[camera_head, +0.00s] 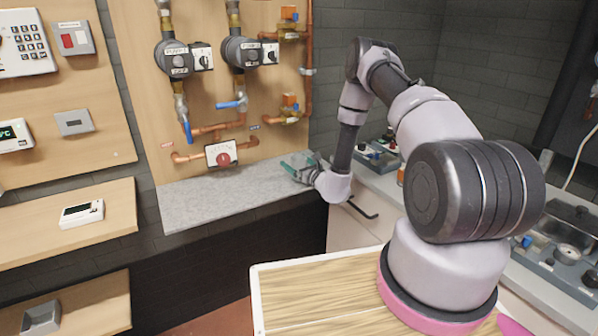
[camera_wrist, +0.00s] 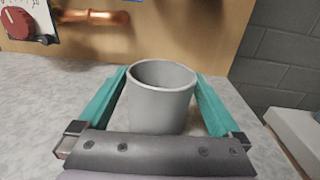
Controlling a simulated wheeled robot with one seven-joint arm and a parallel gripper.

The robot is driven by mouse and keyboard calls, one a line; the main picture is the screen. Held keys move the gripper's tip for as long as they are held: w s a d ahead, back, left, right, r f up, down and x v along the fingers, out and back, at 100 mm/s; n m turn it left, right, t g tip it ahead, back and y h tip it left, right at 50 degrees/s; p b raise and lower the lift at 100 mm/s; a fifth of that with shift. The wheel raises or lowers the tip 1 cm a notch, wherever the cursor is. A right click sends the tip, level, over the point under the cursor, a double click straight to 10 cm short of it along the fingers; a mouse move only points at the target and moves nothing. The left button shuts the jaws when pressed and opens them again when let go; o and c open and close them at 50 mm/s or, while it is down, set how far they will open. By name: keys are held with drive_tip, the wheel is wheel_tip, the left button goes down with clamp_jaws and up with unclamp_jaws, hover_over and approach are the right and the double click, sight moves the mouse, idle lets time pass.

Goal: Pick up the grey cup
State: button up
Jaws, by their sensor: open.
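The grey cup (camera_wrist: 160,100) stands upright on a grey stone-look shelf (camera_wrist: 40,100) in the wrist view. My gripper (camera_wrist: 162,80) is open, with one teal finger on each side of the cup. Narrow gaps seem to show between the fingers and the cup, but I cannot tell whether either finger touches it. In the head view my gripper (camera_head: 298,168) is at the right end of the shelf (camera_head: 240,192). There I cannot make out the cup, which is small or hidden by the gripper.
A wooden board with copper pipes and a red dial (camera_head: 222,157) rises behind the shelf. The dial (camera_wrist: 18,28) is also at the upper left in the wrist view. A counter with devices (camera_head: 377,153) lies right of my gripper. The shelf's left part is clear.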

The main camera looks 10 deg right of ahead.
drive_tip(key=shift+w+a, duration=0.1)
drive_tip(key=c, duration=1.4)
drive_tip(key=shift+r, duration=0.1)
